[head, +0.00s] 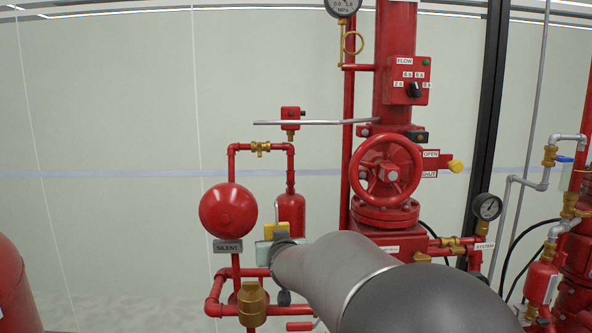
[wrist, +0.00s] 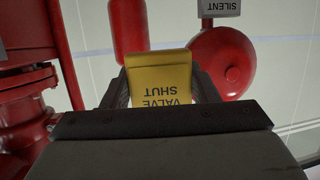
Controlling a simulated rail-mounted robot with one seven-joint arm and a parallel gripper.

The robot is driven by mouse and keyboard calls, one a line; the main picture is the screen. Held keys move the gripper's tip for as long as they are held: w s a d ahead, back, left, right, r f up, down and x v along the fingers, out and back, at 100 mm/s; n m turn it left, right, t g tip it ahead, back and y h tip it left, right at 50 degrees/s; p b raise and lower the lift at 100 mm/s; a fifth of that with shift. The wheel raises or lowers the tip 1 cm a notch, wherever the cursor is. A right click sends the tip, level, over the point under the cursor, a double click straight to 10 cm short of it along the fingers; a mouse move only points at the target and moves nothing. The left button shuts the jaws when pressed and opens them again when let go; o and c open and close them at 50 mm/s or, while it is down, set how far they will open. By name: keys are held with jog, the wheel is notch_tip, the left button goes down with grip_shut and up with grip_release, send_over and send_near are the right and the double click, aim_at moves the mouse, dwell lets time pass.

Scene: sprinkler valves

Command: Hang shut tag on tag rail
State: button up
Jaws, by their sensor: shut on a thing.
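The yellow shut tag (wrist: 160,85) is in my gripper (wrist: 161,92), between the two dark fingers. Its lettering reads "VALVE SHUT", upside down in the wrist view. In the head view the tag (head: 277,229) shows as a small yellow block at the end of my arm, beside the red bell. My gripper (head: 275,241) is partly hidden behind my arm there. A thin grey horizontal bar (head: 305,122), which looks like the tag rail, sticks out leftward from the red riser, above and apart from the tag. The bar is not seen in the wrist view.
A red bell (head: 228,211) with a SILENT plate stands left of my gripper. A red cylinder (head: 291,212) and piping are close behind it. A red handwheel (head: 386,172) is to the right, below a FLOW box (head: 407,80). Space left of the bar is clear.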

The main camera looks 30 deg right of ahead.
jog(key=s+r, duration=0.5)
jog(key=r, duration=0.5)
jog(key=s+r+n+y+p, duration=0.1)
jog(key=s+r, duration=0.4)
jog(key=r, duration=0.6)
jog(key=shift+s+a+b, duration=0.1)
jog(key=shift+s+b, duration=0.05)
jog(key=shift+b, duration=0.15)
jog(key=w+d, duration=0.3)
jog(key=w, duration=0.4)
jog(key=shift+w+d, duration=0.15)
jog(key=shift+w, duration=0.1)
jog(key=shift+w+d, duration=0.25)
jog(key=shift+w, duration=0.2)
jog(key=shift+w, duration=0.1)
